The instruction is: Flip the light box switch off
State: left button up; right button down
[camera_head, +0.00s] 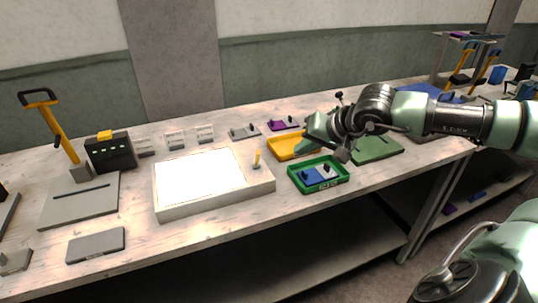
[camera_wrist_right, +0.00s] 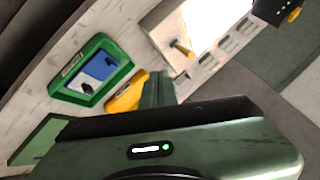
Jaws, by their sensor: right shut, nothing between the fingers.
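The light box (camera_head: 225,202) is a white slab with a brightly glowing top, on the table left of centre in the head view. Part of it shows at the top of the wrist view (camera_wrist_right: 165,35). Its switch (camera_head: 257,157) is a small yellow-orange lever standing up at the box's right end; the wrist view shows it too (camera_wrist_right: 183,48). My right gripper (camera_head: 314,126) is shut and empty, above the yellow tray and to the right of the switch, apart from it. Its fingers (camera_wrist_right: 158,88) show in the wrist view. My left gripper is not in view.
A yellow tray (camera_head: 278,153) and a green tray (camera_head: 342,185) holding a blue piece stand right of the box. A green mat (camera_head: 383,150) lies farther right. A lever press (camera_head: 62,140) and black device (camera_head: 110,155) stand at left. Small grey and purple pieces line the back.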

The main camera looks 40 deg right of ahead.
jog(key=shift+w+a, duration=0.1)
jog(key=p, duration=0.5)
send_near(257, 159)
jog(key=w+f, duration=0.1)
jog(key=d+f, duration=0.1)
jog(key=f, duration=0.1)
jog(key=w+d+f, duration=0.1)
jog(key=shift+w+f, duration=0.3)
jog(key=shift+w, duration=0.05)
jog(key=shift+w+a, duration=0.4)
jog(key=shift+w, duration=0.05)
jog(key=shift+r, duration=0.1)
jog(key=shift+w+r, duration=0.1)
jog(key=shift+w+d+g+p, duration=0.15)
jog(key=shift+g+p, duration=0.15)
jog(key=shift+p, duration=0.25)
